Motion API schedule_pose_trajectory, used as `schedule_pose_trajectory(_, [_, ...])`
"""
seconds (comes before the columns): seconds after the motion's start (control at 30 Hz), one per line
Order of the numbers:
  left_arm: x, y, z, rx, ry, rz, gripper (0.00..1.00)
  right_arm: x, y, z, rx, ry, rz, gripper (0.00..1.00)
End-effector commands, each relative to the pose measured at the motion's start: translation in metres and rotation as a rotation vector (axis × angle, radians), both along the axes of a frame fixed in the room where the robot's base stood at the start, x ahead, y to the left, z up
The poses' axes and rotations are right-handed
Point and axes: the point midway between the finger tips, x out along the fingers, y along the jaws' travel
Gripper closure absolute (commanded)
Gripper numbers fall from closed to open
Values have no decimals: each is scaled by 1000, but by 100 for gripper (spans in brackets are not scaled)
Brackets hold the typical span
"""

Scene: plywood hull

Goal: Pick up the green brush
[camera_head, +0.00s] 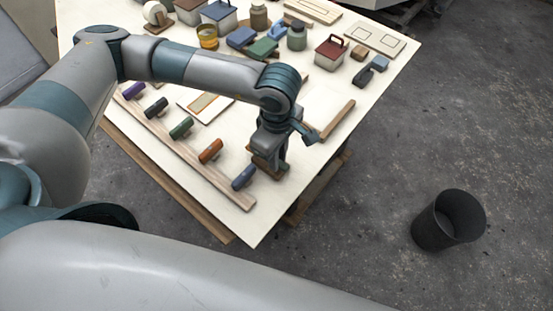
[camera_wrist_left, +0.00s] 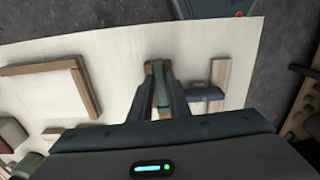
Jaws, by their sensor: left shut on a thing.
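The green brush (camera_wrist_left: 161,99) shows in the left wrist view as a narrow green piece with brown wood at its end. It sits between the two fingers of my left gripper (camera_wrist_left: 160,80). In the head view my left gripper (camera_head: 270,158) points down near the table's front right corner, shut on the brush. Brown and green parts of the brush (camera_head: 282,172) show below the fingers, and the rest is hidden. I cannot tell whether the brush touches the table. My right gripper is not in view.
The pale table (camera_head: 254,222) has a wooden rail with several coloured handles, the blue handle (camera_head: 243,177) closest to my gripper. A wood-edged frame (camera_head: 336,120) lies just beyond. Boxes and jars stand farther back. A black bin (camera_head: 432,231) stands on the floor.

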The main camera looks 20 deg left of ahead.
Motion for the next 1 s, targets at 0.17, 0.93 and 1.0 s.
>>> schedule_pose_trajectory(0.17, [1,-1,21,-3,-5,-3,100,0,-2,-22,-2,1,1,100])
schedule_pose_trajectory(0.93, [68,-93,92,0,-1,-1,100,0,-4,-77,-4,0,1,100])
schedule_pose_trajectory(1.0, [69,-94,94,0,0,-1,100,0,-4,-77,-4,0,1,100])
